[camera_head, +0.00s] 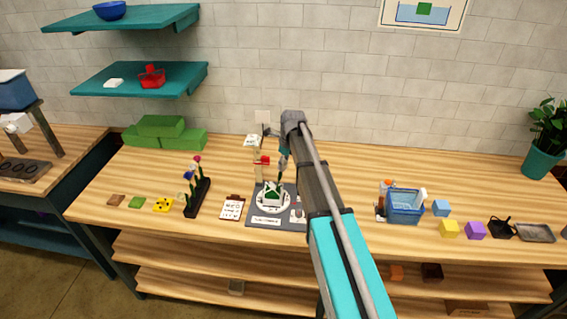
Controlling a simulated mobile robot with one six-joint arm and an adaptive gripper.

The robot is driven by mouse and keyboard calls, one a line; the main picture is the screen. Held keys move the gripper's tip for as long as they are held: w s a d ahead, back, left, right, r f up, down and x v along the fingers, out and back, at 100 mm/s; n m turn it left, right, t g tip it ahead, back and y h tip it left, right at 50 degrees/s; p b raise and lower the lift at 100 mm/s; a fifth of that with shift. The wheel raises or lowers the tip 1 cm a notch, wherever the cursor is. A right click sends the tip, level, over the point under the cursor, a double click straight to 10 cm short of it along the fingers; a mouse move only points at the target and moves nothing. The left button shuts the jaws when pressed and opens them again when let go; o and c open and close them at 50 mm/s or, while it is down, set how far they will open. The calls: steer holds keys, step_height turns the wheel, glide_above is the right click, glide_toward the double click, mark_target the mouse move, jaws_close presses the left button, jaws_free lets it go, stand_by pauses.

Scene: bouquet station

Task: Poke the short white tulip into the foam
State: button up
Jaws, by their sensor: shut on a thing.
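My gripper (283,161) is small in the view, beside my arm, above the back right of the foam block. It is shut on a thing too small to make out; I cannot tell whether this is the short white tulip. The foam block (272,196), with green on it, sits on a round white plate (258,208) on a dark grey mat (254,221). A black flower rack (199,199) stands left of the mat. It holds several stems with pink, blue and yellow heads. I cannot pick out a white tulip there.
A clipboard (232,207) lies between rack and mat. A wooden stand with a red part (265,160) rises behind the foam. Green blocks (160,126) lie at the back left. A blue bin (405,206) stands right of my arm. The bench right of my arm is clear towards the wall.

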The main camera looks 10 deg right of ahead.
mark_target(281, 171)
steer(key=shift+f+b, duration=0.4)
steer(key=shift+f, duration=0.15)
steer(key=shift+w+a+f+b, duration=0.1)
steer(key=shift+a+f+b, duration=0.1)
steer(key=shift+f+b, duration=0.75)
steer(key=shift+w+a+f+b, duration=0.1)
steer(key=shift+a+f+b, duration=0.05)
steer(key=shift+f+b, duration=0.8)
stand_by(5.5)
